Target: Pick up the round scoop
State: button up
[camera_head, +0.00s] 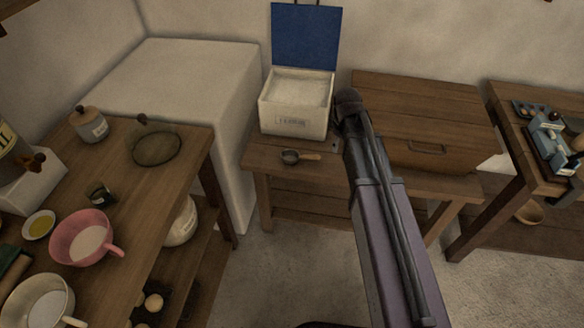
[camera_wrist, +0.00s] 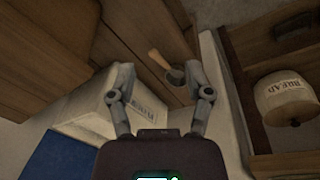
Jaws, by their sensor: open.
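The round scoop (camera_head: 290,157) has a dark round bowl and a short wooden handle. It lies on the low wooden bench in front of the white box, handle toward the right. In the wrist view the scoop (camera_wrist: 157,59) shows beyond the fingertips, its bowl close beside the right finger in the picture. My gripper (camera_wrist: 160,80) is open and empty, with its fingers spread wide. The scoop appears between and beyond the fingers, apart from them. In the head view my arm reaches over the bench and the fingers are not clearly visible.
The white box (camera_head: 296,121) with its blue lid (camera_head: 306,35) raised stands just behind the scoop. A wooden chest (camera_head: 428,100) is to the right. The left table (camera_head: 187,140) holds a pink cup (camera_head: 80,237) and jars. The bench front around the scoop is clear.

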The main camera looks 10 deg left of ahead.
aim_at(310, 156)
jog(key=w+a+f+n+b, duration=0.4)
jog(key=w+a+f+n, duration=0.2)
jog(key=a, duration=0.4)
jog(key=shift+w+a+n+t+b, duration=0.3)
jog(key=shift+w+n+t, duration=0.1)
jog(key=shift+w, duration=0.45)
jog(key=shift+d+f, duration=0.1)
jog(key=f+b, duration=0.2)
jog(key=w+f+b, duration=0.1)
jog(key=f+b, duration=0.5)
jog(key=shift+w+f, duration=0.1)
jog(key=shift+w, duration=0.2)
jog(key=shift+b, duration=0.35)
jog(key=f+b, duration=0.3)
jog(key=shift+w+d+f, duration=0.1)
jog(key=shift+d+f, duration=0.1)
jog(key=shift+f, duration=0.05)
jog(key=shift+w+f+b, duration=0.2)
jog(key=shift+f+b, duration=0.65)
jog(key=shift+b, duration=0.15)
